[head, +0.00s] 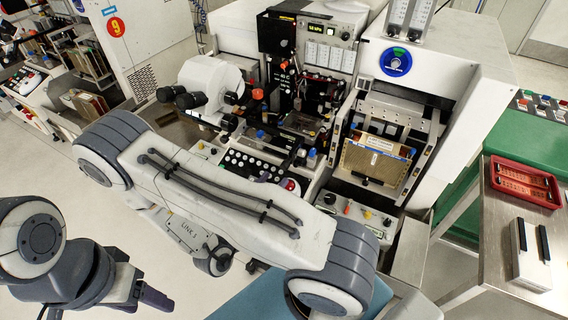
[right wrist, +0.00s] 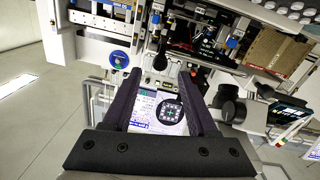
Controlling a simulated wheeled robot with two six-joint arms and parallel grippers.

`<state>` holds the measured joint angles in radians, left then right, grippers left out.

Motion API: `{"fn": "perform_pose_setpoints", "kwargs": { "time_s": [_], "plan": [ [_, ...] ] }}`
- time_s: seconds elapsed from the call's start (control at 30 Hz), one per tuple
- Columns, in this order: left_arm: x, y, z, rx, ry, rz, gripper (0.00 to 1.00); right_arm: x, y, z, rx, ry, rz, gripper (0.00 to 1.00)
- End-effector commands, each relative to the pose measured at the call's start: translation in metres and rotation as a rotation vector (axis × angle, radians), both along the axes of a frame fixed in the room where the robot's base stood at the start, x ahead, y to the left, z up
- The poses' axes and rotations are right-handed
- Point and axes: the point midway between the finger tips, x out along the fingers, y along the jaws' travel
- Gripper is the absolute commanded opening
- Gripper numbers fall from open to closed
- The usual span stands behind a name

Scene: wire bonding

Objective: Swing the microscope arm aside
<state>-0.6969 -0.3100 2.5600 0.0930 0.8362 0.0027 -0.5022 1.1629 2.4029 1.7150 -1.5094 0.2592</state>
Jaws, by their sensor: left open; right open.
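The white microscope head (head: 212,85) with black eyepieces (head: 188,98) stands at the left front of the bonding machine in the head view. Its arm is partly hidden behind the head, so its joint is hard to make out. My left gripper (head: 150,296) is low at the left edge in the head view, open, well apart from the microscope. My right arm crosses the middle of the head view in front of the machine, and its gripper cannot be made out there. In the right wrist view my right gripper (right wrist: 160,78) is open, with no object clearly held between its fingers.
A magazine (head: 372,162) sits in the machine's right side. A steel table (head: 500,255) at the right carries a red tray (head: 525,182). Open floor lies at the lower left.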

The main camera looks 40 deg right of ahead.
Motion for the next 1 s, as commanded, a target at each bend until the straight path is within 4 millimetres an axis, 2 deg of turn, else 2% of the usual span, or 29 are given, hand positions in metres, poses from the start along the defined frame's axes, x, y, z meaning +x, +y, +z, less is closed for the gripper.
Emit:
{"fn": "perform_pose_setpoints", "kwargs": {
  "time_s": [0.03,0.2,0.4,0.83,0.9,1.0],
  "plan": [
    [0.0,0.0,0.007,0.0,0.0,0.0,0.6,0.002,-0.01,0.003,-0.001,0.002,-0.008,0.58],
    [0.0,0.0,0.018,0.0,0.0,-0.002,0.6,0.011,-0.036,0.003,0.002,0.001,-0.006,0.58],
    [0.0,0.0,0.025,0.0,0.0,-0.004,0.6,0.019,-0.055,0.002,0.003,0.0,-0.003,0.58],
    [0.0,0.0,0.026,0.0,0.0,-0.004,0.6,0.023,-0.062,0.0,0.003,0.0,0.001,0.58],
    [0.0,0.0,0.026,0.0,0.0,-0.004,0.6,0.023,-0.062,0.0,0.003,0.0,0.001,0.32],
    [0.0,0.0,0.026,0.0,0.0,-0.004,0.6,0.022,-0.062,0.0,0.003,0.0,0.001,0.0]
  ]
}}
